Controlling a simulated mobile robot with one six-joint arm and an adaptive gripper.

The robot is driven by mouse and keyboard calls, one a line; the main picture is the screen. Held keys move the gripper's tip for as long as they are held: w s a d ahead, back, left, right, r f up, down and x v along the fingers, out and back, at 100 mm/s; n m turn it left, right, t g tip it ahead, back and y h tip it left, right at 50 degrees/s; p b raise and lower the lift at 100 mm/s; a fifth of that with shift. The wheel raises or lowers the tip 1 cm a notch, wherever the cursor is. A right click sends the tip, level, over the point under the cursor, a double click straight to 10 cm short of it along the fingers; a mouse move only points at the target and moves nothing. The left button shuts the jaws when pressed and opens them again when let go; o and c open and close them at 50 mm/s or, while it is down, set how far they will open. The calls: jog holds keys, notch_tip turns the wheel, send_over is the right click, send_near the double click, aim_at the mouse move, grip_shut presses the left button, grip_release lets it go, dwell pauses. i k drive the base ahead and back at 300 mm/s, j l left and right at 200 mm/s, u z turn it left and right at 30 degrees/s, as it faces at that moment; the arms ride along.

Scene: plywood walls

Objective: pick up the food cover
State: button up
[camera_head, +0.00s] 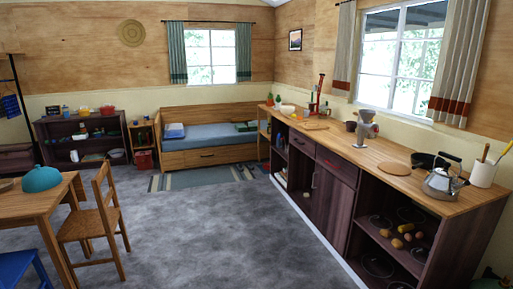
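The food cover (42,179) is most likely the teal dome with a small knob on top. It sits on the wooden dining table (28,203) at the left edge of the head view, near the table's far right corner. My gripper does not show in this view. What lies under the dome is hidden.
A wooden chair (82,228) stands at the table's right side, and a blue stool (20,268) is at the lower left. The grey floor (215,230) is open in the middle. A long counter (375,155) with a kettle (441,184) runs along the right.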

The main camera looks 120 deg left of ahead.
aim_at(40, 178)
jog(key=u, duration=5.25)
jog(key=i+z, duration=0.15)
jog(key=i, duration=3.45)
jog(key=i+u, duration=0.1)
jog(key=i, duration=1.6)
